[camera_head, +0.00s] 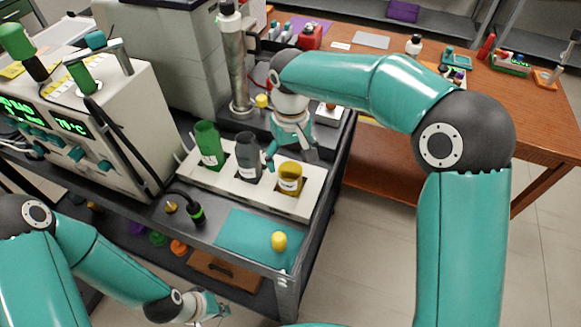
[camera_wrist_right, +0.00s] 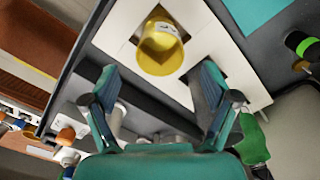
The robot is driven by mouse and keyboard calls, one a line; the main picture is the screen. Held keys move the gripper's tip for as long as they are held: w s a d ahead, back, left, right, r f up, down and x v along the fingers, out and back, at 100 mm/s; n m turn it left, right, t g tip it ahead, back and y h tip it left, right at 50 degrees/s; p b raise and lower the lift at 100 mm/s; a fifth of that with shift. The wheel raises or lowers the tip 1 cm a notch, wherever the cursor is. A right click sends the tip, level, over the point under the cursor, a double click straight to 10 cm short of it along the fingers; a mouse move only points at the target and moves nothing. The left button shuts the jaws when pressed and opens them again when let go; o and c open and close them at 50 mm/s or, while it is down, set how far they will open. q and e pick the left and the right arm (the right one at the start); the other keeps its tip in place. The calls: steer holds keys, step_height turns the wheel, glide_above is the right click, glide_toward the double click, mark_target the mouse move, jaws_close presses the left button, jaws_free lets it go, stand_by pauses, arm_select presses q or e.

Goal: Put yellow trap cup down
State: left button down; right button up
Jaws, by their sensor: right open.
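The yellow trap cup (camera_head: 290,180) stands in the right-hand slot of a white rack (camera_head: 230,185) on the dark cart. In the right wrist view the cup (camera_wrist_right: 160,52) has a white label and appears seated in its square opening. My right gripper (camera_head: 291,157) is just behind the cup.
A grey cup (camera_head: 247,158) and a green cup (camera_head: 208,146) stand left of the yellow cup in the rack. A teal mat (camera_head: 240,235) with a small yellow-topped item (camera_head: 279,241) lies in front. A metal cylinder (camera_head: 236,70) stands behind.

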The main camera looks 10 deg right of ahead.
mark_target(291, 171)
step_height(291, 171, up, 7)
stand_by(0.3)
steer(key=shift+f, duration=0.15)
stand_by(0.3)
